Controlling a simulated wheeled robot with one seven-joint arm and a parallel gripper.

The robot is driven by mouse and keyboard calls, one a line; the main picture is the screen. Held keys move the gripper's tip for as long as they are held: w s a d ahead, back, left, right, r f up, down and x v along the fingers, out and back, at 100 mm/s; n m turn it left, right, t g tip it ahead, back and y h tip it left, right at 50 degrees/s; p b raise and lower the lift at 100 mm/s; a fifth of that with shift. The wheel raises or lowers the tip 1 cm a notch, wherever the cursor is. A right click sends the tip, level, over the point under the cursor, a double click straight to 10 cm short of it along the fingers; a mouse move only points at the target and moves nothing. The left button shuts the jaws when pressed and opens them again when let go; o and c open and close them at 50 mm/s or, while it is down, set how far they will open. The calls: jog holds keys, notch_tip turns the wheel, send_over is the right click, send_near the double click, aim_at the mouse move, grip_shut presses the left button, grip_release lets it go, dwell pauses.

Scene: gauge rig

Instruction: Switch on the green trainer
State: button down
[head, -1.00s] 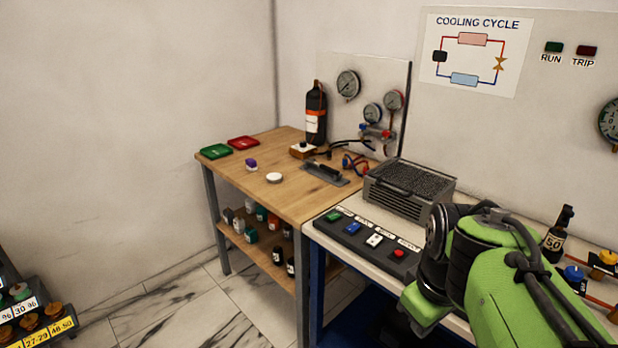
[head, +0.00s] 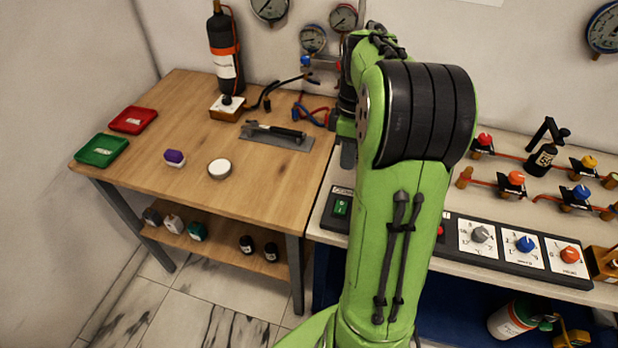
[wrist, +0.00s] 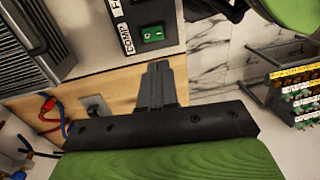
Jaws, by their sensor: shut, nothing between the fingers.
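The green rocker switch (head: 341,207) is at the left end of the black control strip (head: 330,221) on the front of the bench. In the wrist view the green switch (wrist: 153,34) shows near the top middle, beside a label reading COMP. My gripper (wrist: 159,66) is shut and empty, its fingertips pointing toward the switch in that picture, with a visible gap between them. In the head view my green arm hides the gripper and the middle of the strip.
Right of my arm are grey, blue and red knobs (head: 525,243) and several valves on pipes. The wooden table (head: 200,110) on the left holds green and red trays, a purple-topped item, a white puck and a black cylinder. A grey finned unit (wrist: 40,40) shows in the wrist view.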

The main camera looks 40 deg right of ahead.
aim_at(340, 210)
jog(key=f+b, duration=0.1)
jog(key=f, duration=0.3)
jog(key=f+b, duration=0.2)
jog(key=f, duration=0.3)
jog(key=s+a+f+b, duration=0.1)
jog(key=f+b, duration=0.1)
jog(key=f, duration=0.3)
jog(key=shift+a, duration=0.1)
jog(key=shift+s+a+f+t+h+b, duration=0.1)
jog(key=shift+f+t+h+b, duration=0.2)
jog(key=shift+b, duration=0.5)
jog(key=shift+s+a+r, duration=0.1)
jog(key=shift+a, duration=0.05)
jog(key=shift+d+p, duration=0.2)
jog(key=shift+p, duration=0.1)
